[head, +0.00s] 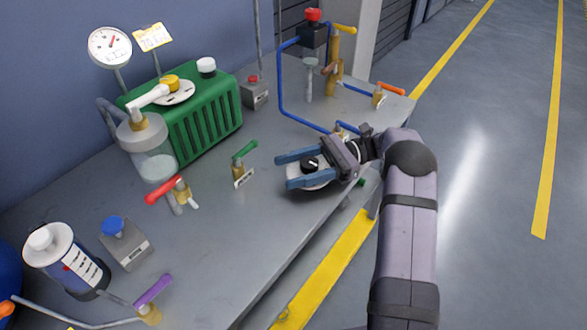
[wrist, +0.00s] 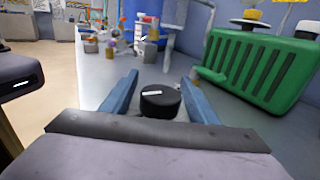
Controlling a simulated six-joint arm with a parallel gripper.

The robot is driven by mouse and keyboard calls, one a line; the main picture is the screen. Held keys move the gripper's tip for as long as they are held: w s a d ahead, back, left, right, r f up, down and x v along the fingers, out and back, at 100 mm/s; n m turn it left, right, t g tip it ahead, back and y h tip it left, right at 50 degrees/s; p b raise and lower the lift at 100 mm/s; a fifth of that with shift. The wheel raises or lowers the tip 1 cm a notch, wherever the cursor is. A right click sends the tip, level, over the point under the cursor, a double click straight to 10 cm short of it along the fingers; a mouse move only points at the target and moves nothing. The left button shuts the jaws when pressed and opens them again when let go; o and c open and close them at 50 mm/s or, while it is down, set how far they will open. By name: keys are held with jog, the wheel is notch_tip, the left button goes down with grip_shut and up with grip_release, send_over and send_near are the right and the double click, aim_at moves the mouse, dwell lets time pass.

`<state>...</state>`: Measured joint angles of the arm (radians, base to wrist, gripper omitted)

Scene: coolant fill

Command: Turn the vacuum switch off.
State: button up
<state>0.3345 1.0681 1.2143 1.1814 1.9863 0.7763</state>
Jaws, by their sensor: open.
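A black round knob (head: 311,164) with a white pointer line sits on a round pale plate (head: 309,187) near the bench's front edge. I take it for the vacuum switch, but I can read no label on it. My gripper (head: 281,172) is open, with one blue finger on each side of the knob. In the wrist view the knob (wrist: 160,104) stands between the two fingers (wrist: 161,85), with a gap visible on both sides. Its white line lies nearly crosswise there. Part of the plate is hidden by the fingers.
A green-handled valve (head: 244,150) stands left of my gripper. Behind it are a green ribbed tank (head: 205,118) and a small grey box with a red button (head: 254,92). A blue pipe (head: 281,88) runs behind my gripper.

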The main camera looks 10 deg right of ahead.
jog(key=shift+r, duration=0.15)
jog(key=shift+r, duration=0.55)
notch_tip(320, 180, up, 9)
jog(key=p, duration=0.6)
jog(key=shift+f, duration=0.15)
